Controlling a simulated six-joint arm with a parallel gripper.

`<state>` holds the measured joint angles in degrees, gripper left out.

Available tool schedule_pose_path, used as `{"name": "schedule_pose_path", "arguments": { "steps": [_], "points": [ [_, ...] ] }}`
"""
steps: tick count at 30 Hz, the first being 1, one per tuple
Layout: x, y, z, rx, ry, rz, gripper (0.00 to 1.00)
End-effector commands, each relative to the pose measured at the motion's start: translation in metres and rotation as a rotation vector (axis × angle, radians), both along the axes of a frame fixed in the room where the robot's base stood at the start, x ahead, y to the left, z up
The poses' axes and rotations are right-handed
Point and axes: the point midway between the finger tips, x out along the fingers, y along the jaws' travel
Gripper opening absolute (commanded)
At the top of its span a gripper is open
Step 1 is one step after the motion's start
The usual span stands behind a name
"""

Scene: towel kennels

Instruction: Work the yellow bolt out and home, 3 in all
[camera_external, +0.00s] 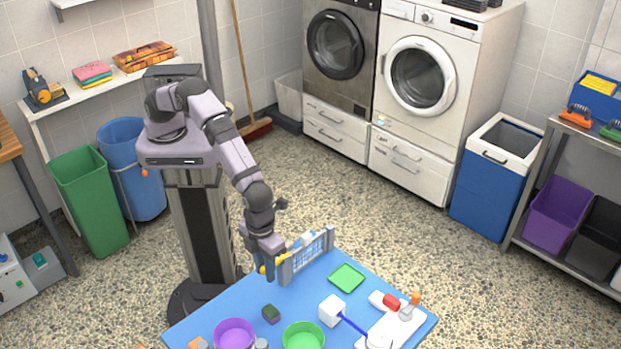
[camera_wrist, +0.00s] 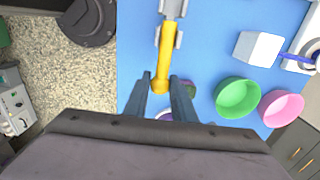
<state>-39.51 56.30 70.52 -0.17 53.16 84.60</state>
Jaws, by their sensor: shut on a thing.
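The yellow bolt (camera_external: 283,259) runs along the near end of a small grey barred gate (camera_external: 308,255) standing on the blue table. In the wrist view the yellow bolt (camera_wrist: 164,62) is a straight rod with a rounded end, running up into grey brackets (camera_wrist: 171,8). My gripper (camera_external: 267,271) is at the bolt's outer end, left of the gate. In the wrist view my gripper's fingers (camera_wrist: 161,90) stand on either side of the rounded end, shut on it. How far the bolt sits in its brackets is hard to tell.
The blue table (camera_external: 215,308) also carries a purple bowl (camera_external: 234,333), a green bowl (camera_external: 303,337), a dark green cube (camera_external: 271,314), a green tray (camera_external: 346,278) and a white block (camera_external: 332,310) with a blue handle. The table's left side is mostly clear.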

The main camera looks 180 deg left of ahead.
Motion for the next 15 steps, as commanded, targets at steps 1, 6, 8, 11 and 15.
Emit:
{"name": "schedule_pose_path", "arguments": {
  "steps": [1,6,8,11,15],
  "points": [
    [-0.002,0.002,0.001,0.002,-0.001,0.0,0.11],
    [-0.006,0.006,0.0,0.002,0.001,0.001,0.11],
    [-0.007,0.008,0.0,0.002,0.001,0.001,0.11],
    [-0.01,0.01,0.0,0.003,0.001,0.001,0.11],
    [-0.013,0.013,0.0,0.003,0.001,0.0,0.11]
  ]
}}
